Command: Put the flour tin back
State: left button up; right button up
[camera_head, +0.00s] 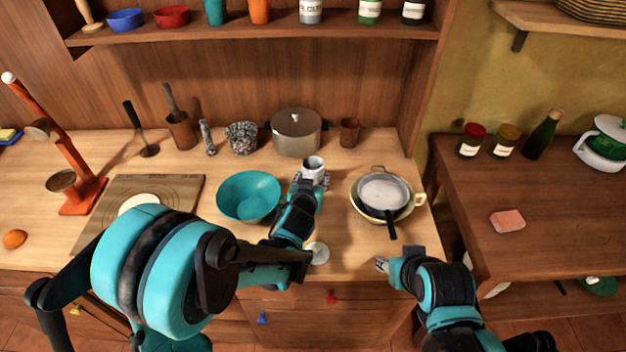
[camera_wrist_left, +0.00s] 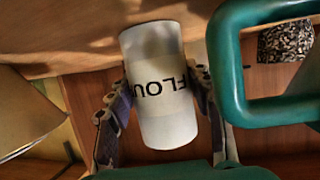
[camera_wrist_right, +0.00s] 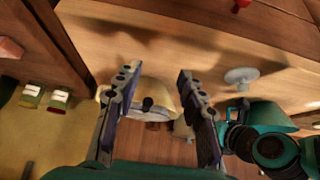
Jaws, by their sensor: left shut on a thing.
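The white flour tin (camera_head: 313,166) is held upright-looking over the wooden counter, between the teal bowl and the pans. In the left wrist view the tin (camera_wrist_left: 158,80) shows its FLOUR lettering between my fingers. My left gripper (camera_head: 312,181) is shut on the tin; its fingers (camera_wrist_left: 158,100) grip both sides. Whether the tin touches the counter is unclear. My right gripper (camera_head: 383,265) is near the counter's front edge. In the right wrist view its fingers (camera_wrist_right: 157,78) are spread with nothing gripped; a pan shows beyond them.
A teal bowl (camera_head: 248,194) stands left of the tin; a sieve (camera_head: 384,192) rests in a cream pan to its right. A steel pot (camera_head: 296,133) and a wooden cup (camera_head: 349,132) stand behind. The upper shelf (camera_head: 250,35) carries bowls, cups and labelled jars.

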pick_arm(q)
jog(key=shift+f, duration=0.1)
jog(key=o, duration=1.4)
jog(key=shift+o, duration=0.2)
jog(key=shift+s+r, duration=0.25)
jog(key=shift+r, duration=0.1)
jog(key=p+v, duration=0.4)
jog(key=v, duration=0.8)
jog(key=s+a+r+n+g+y, duration=0.1)
jog(key=s+a+g, duration=0.15)
jog(key=a, duration=0.35)
jog(key=s+a+r+n+g+y, duration=0.1)
jog(key=s+a+y, duration=0.1)
jog(key=s+a, duration=0.3)
jog(key=s+a+g, duration=0.3)
jog(key=s+a, duration=0.2)
jog(key=s, duration=0.4)
jog(key=shift+s+h+b, duration=0.15)
jog(key=shift+h+b, duration=0.15)
jog(key=shift+h, duration=0.1)
